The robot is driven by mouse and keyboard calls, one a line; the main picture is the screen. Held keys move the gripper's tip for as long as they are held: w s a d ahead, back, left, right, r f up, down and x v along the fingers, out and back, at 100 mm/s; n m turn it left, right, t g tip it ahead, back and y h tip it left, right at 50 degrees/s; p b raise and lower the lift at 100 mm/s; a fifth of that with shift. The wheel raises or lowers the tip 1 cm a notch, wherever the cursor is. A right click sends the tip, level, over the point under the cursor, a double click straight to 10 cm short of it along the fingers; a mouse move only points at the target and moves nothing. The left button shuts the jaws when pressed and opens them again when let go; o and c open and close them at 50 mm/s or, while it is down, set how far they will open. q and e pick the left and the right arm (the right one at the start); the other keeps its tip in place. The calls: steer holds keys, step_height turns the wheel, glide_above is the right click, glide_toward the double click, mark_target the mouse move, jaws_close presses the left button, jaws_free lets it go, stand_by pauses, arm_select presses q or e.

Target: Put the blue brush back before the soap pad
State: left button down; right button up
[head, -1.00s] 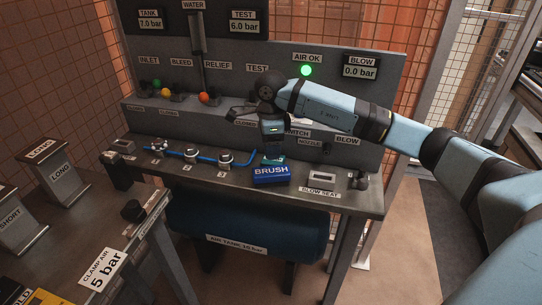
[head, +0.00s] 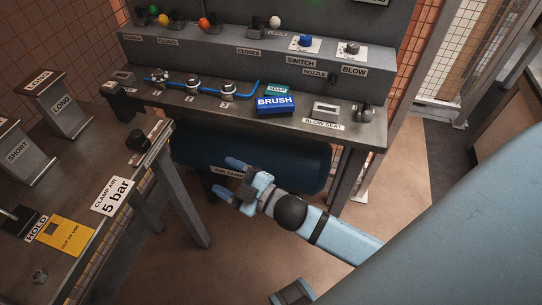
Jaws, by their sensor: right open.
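The blue brush (head: 275,107), a block labelled BRUSH, sits on the grey bench top. The teal soap pad (head: 278,90), labelled SOAP, lies directly behind it and is partly hidden by it. I cannot tell whether the two touch. My right gripper (head: 228,178) is open and empty. It shows lower in the head view, in front of the blue tank and apart from the brush.
The bench (head: 350,139) also carries a blue pipe with valves (head: 194,87) and the blow seat (head: 325,108). A blue air tank (head: 300,165) is under it. A nearer table (head: 75,188) with LONG and SHORT blocks stands at the left.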

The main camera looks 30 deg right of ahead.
steer(key=s+d+f+m+g+h, duration=0.3)
steer(key=s+f+m+g+h, duration=0.2)
steer(key=s+f+m, duration=0.5)
step_height(320, 180, down, 2)
steer(key=shift+s+d+f+g, duration=0.25)
steer(key=shift+s+g, duration=0.35)
steer(key=shift+s, duration=0.4)
